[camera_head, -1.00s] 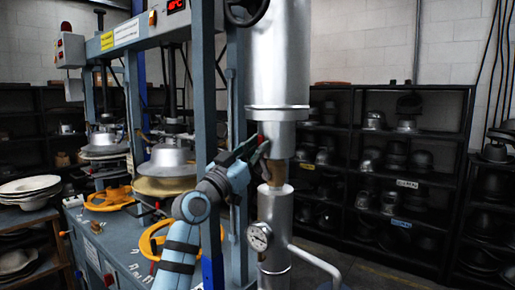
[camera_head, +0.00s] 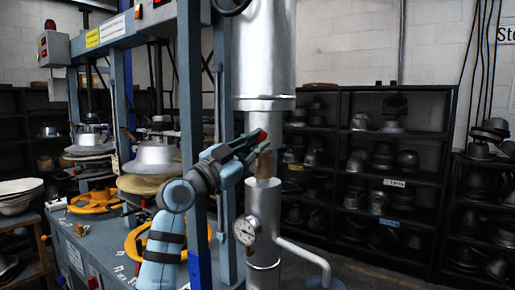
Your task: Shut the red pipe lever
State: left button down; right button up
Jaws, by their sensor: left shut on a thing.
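The red pipe lever (camera_head: 262,137) shows as a small red piece at the tips of my left gripper (camera_head: 254,144), in front of the vertical silver pipe. My left gripper is closed around the lever, and its fingers hide most of it. The brass valve body (camera_head: 264,165) shows just below the fingers, between the wide upper pipe (camera_head: 264,60) and the narrower lower pipe (camera_head: 264,205). The lever's exact angle is hard to tell. My right gripper is not in view.
A pressure gauge (camera_head: 246,230) sticks out from the lower pipe. A blue-grey press frame post (camera_head: 190,100) stands close to my left arm. Hat presses with yellow wheels (camera_head: 95,200) are at left. Dark shelves of hat moulds (camera_head: 390,150) stand behind at right.

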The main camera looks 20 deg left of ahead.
pick_arm(q)
jog(key=s+d+f+m+g+h, duration=0.1)
jog(key=d+f+m+g, duration=0.3)
jog(key=m, duration=1)
jog(key=shift+s+f+g+b, duration=0.15)
jog(key=shift+f+g+b, duration=0.45)
jog(key=shift+f, duration=1.15)
jog(key=shift+d+f+g, duration=0.1)
jog(key=shift+g, duration=0.2)
jog(key=c, duration=1.6)
grip_release()
jog(key=shift+o, duration=0.2)
jog(key=v, duration=1.2)
